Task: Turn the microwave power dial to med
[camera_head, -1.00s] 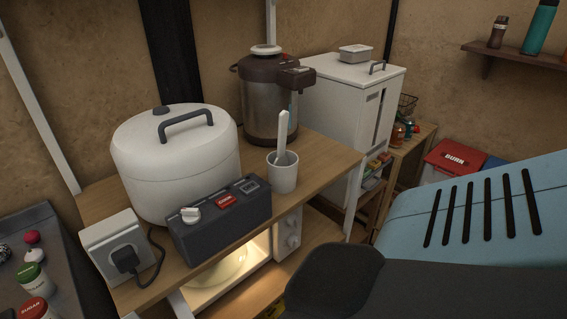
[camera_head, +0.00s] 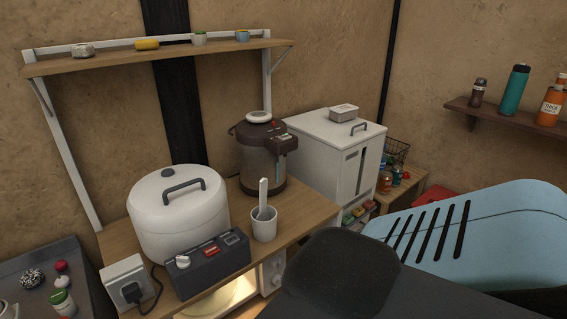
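The microwave (camera_head: 268,277) sits on the level under the wooden counter, at the bottom middle of the head view. Its lit interior glows, and a strip of its white front with a dial (camera_head: 277,281) shows at its right side. My arm partly covers the area beside it, and the lower part of the microwave is cut off by the picture edge. The dial's marks are too small to read. A large blue and black arm link of mine fills the lower right. Neither gripper shows.
On the counter (camera_head: 300,222) stand a white rice cooker (camera_head: 180,222), a dark box with a knob (camera_head: 208,268), a cup with a white utensil (camera_head: 264,228) and a water boiler (camera_head: 262,165). A white bin (camera_head: 330,160) stands right. A shelf (camera_head: 160,57) hangs above.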

